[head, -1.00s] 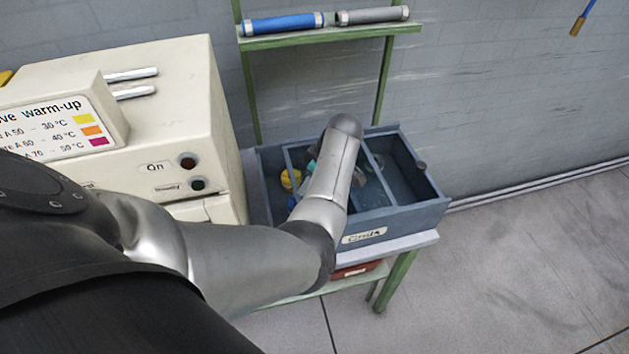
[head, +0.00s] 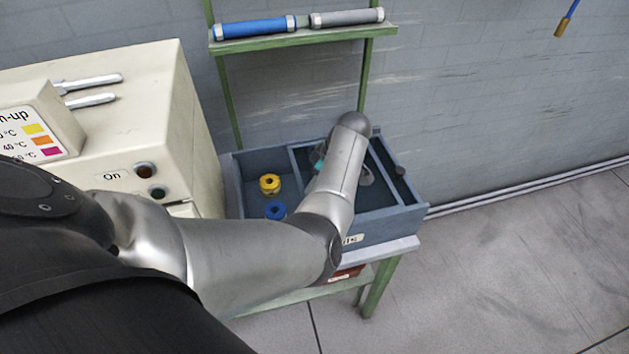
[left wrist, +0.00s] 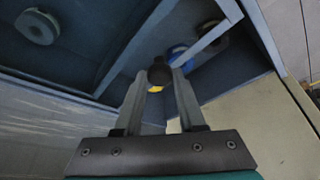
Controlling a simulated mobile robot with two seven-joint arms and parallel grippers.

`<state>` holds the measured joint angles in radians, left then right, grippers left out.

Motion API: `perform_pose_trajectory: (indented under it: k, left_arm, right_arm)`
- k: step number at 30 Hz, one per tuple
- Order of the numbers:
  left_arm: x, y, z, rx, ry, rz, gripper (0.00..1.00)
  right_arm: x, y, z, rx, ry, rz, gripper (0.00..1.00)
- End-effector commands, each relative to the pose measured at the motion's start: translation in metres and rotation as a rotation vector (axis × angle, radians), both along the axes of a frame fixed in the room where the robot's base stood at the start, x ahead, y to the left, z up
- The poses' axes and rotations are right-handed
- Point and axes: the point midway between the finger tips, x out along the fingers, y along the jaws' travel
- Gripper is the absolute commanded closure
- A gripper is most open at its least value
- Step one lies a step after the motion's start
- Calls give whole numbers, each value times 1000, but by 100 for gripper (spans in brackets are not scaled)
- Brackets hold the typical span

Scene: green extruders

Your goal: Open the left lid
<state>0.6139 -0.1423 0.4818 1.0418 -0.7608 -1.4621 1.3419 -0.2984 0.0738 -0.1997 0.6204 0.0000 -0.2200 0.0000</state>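The blue-grey bin (head: 385,229) stands on a green-legged bench. The left lid's frame (head: 298,170) lies flat on the bin, away from its left end, so the left part is uncovered. A yellow ring (head: 269,184) and a blue ring (head: 275,210) show there. A dark knob (left wrist: 160,71) sits between the fingertips of my left gripper (left wrist: 160,78), which look shut on it. In the head view my forearm hides this gripper and the lid's middle. My right gripper is out of view.
A cream machine (head: 130,75) with buttons stands close to the bin's left. A green shelf (head: 300,38) behind the bin carries a blue roll (head: 253,27) and a grey roll (head: 346,17). A red box (head: 347,273) is below. The floor at right is clear.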

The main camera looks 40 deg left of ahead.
Motion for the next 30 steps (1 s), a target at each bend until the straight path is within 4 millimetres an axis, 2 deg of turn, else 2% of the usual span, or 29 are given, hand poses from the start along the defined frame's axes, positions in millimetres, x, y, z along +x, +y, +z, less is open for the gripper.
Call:
perform_pose_trajectory:
  k: [1, 9, 20, 30]
  left_arm:
    - [1, 0, 0, -1, -2, 0, 59]
    - [0, 0, 0, 0, -1, 1, 32]
    - [0, -2, 6, 0, 0, 1, 32]
    - [1, -15, 42, -1, 0, 1, 32]
  right_arm:
    - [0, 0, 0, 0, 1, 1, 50]
    - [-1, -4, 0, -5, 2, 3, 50]
    - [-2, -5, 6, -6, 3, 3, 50]
    - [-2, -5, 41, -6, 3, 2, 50]
